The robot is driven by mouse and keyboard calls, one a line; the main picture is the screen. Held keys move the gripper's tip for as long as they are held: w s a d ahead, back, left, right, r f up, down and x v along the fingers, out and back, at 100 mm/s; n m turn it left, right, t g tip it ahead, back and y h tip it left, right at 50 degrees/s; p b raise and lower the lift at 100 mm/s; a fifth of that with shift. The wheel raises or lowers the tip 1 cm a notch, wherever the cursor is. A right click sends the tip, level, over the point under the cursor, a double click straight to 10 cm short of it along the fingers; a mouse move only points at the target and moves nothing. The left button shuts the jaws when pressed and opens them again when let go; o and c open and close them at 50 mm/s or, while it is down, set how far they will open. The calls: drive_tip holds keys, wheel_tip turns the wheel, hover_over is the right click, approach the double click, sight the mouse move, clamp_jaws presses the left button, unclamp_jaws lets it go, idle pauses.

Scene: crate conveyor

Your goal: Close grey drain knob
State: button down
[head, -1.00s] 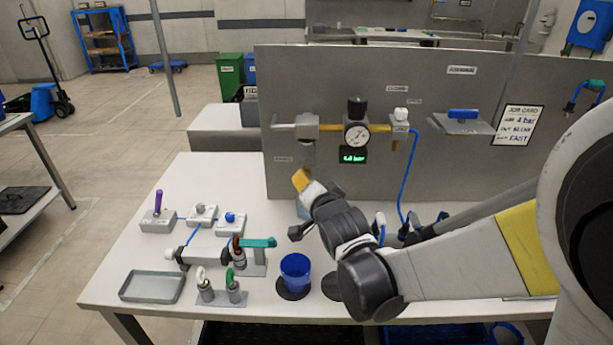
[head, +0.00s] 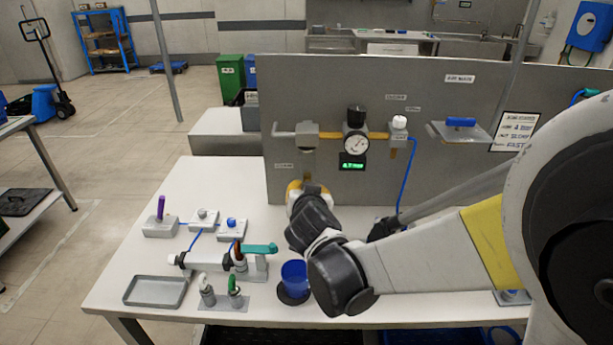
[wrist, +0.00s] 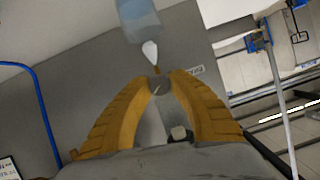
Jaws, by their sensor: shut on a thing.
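My gripper (head: 294,187) is below the grey filter unit (head: 307,136) on the upright panel, in front of the panel. In the wrist view its two yellow fingers (wrist: 160,84) close around a small round grey knob (wrist: 158,86) with a pale line on it. The knob sits at the fingertips, just beyond the white tip (wrist: 150,52) of the translucent bluish bowl (wrist: 138,18). In the head view my gripper and wrist hide the knob, and the bowl is hard to make out.
A pressure gauge (head: 356,146) with a green display (head: 352,166) is right of the filter. A blue hose (head: 409,180) hangs further right. A blue cup (head: 294,274), valve with teal lever (head: 261,249) and grey tray (head: 156,291) stand on the bench in front.

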drive_tip(key=n+h, duration=0.2)
drive_tip(key=n, duration=0.1)
drive_tip(key=shift+f+n+h, duration=0.1)
drive_tip(key=shift+n+h, duration=0.3)
drive_tip(key=n+h+b, duration=0.1)
drive_tip(key=n+h, duration=0.1)
drive_tip(key=n, duration=0.1)
drive_tip(key=shift+n+b, duration=0.3)
drive_tip(key=shift+n, duration=0.1)
idle(0.4)
drive_tip(key=c, duration=1.2)
unclamp_jaws()
drive_tip(key=v, duration=1.2)
drive_tip(key=shift+s+a+f, duration=0.1)
drive_tip(key=shift+f, duration=0.15)
